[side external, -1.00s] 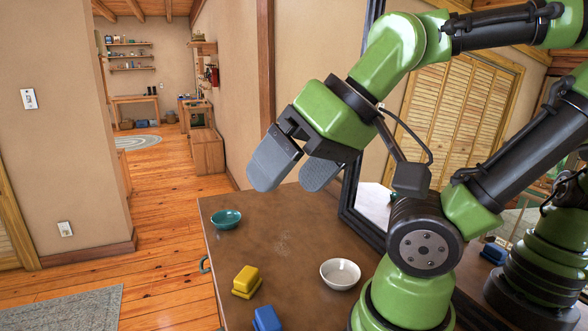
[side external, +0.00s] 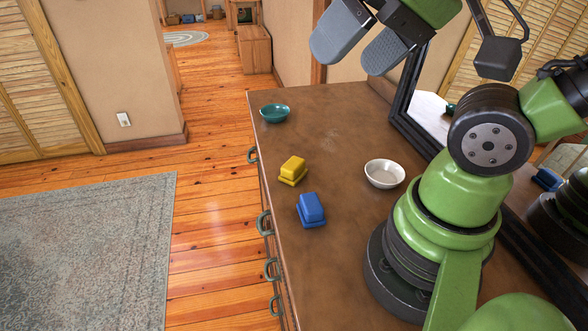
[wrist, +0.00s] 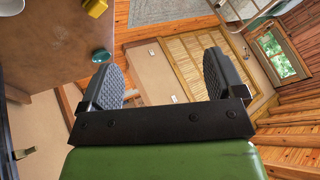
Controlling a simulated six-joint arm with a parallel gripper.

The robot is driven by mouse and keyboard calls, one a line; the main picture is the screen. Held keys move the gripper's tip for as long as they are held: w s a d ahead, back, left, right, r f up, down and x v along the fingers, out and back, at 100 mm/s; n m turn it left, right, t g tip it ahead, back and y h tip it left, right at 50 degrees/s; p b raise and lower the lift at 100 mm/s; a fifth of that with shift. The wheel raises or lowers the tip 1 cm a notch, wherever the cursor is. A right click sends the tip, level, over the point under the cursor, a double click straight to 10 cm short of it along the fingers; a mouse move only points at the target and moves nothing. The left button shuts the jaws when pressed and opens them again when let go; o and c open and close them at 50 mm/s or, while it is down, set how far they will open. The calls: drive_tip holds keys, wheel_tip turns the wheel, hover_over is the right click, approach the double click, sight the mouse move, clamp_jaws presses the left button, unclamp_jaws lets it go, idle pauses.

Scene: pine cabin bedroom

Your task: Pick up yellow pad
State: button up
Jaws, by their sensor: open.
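The yellow pad (side external: 292,168) is a small block with a wider lower part, lying on the brown dresser top near its left edge. It also shows, cut off, at the top left of the wrist view (wrist: 96,7). My gripper (side external: 352,50) is high above the far part of the dresser, well apart from the pad, with its two grey fingers spread and nothing between them. In the wrist view, my gripper (wrist: 164,75) also looks open and empty, facing the room beyond the dresser.
A blue block (side external: 312,208) lies just nearer than the yellow pad. A white bowl (side external: 384,173) stands to the right, and a teal bowl (side external: 274,113) sits at the far left corner. A black-framed mirror (side external: 418,110) stands along the right side. The dresser's middle is clear.

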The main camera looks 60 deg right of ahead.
drive_tip(key=shift+o, duration=0.5)
drive_tip(key=shift+w, duration=0.1)
drive_tip(key=n+g+h, duration=0.2)
drive_tip(key=n+g, duration=0.2)
drive_tip(key=g, duration=0.3)
hover_over(298, 165)
drive_tip(key=s, duration=0.1)
wheel_tip(298, 165, down, 18)
drive_tip(key=f, duration=0.7)
drive_tip(key=shift+s+d+f, duration=0.1)
drive_tip(key=shift+d, duration=0.15)
drive_tip(key=shift+w+a+f, duration=0.1)
drive_tip(key=shift+w+f, duration=0.1)
drive_tip(key=shift+f, duration=0.75)
drive_tip(key=shift+w+a+f, duration=0.1)
drive_tip(key=shift+w+f, duration=0.1)
drive_tip(key=shift+f, duration=0.8)
drive_tip(key=shift+w+f, duration=0.2)
drive_tip(key=shift+f, duration=0.75)
drive_tip(key=shift+c, duration=0.4)
drive_tip(key=c, duration=1)
